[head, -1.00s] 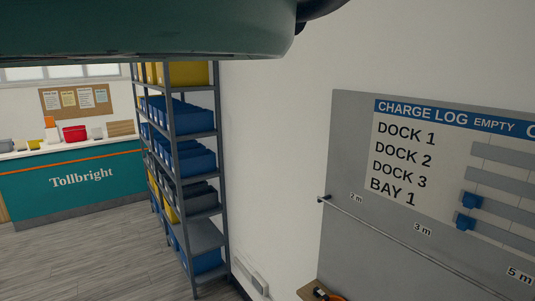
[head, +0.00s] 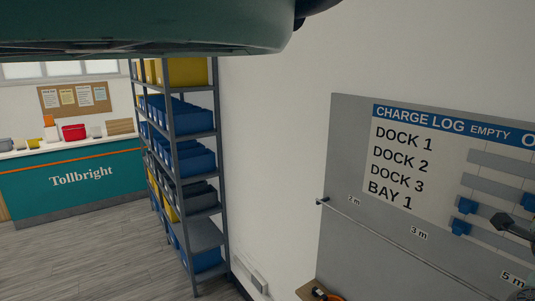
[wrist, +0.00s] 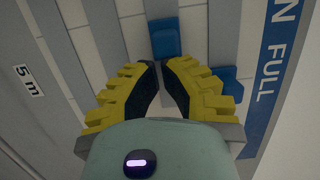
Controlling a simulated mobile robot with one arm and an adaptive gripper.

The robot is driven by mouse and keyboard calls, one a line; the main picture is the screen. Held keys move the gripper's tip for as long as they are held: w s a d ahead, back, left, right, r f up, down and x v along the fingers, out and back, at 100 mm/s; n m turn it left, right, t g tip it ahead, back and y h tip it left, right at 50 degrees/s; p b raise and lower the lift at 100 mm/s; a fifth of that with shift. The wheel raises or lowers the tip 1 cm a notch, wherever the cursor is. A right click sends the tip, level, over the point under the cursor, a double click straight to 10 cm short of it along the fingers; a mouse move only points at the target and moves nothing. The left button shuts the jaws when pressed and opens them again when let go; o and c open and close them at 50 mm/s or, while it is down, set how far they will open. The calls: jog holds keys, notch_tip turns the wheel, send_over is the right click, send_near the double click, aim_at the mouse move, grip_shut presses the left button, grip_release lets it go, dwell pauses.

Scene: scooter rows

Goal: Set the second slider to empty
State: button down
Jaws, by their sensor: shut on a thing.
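The charge log board (head: 350,130) hangs on the wall, with rows for Dock 1, Dock 2, Dock 3 and Bay 1. The second slider, a blue knob (head: 529,200) on the Dock 2 track, shows at the right picture edge, right of the EMPTY heading. In the wrist view the second slider (wrist: 165,37) is at the fingertips, level with the end of the ON heading. My gripper (wrist: 162,72) is shut on it, the yellow fingers nearly together; the exact contact is hard to see. In the head view part of my gripper (head: 512,224) shows at the right edge.
The Dock 3 slider (head: 465,205) and Bay 1 slider (head: 460,227) sit at the left, under EMPTY. Another blue slider (wrist: 228,85) is on the track beside the header, near FULL. A rail (head: 400,242) runs below. Shelving (head: 182,180) stands left.

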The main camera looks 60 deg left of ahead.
jog(key=a+p, duration=0.2)
jog(key=a, duration=0.9)
jog(key=shift+a, duration=0.15)
jog(key=d+b, duration=0.1)
jog(key=d, duration=0.3)
jog(key=shift+s+d+b, duration=0.2)
jog(key=shift+b, duration=0.15)
jog(key=b+v, duration=0.3)
jog(key=v, duration=0.6)
jog(key=shift+s+b, duration=0.3)
jog(key=shift+s, duration=0.05)
jog(key=shift+a, duration=0.1)
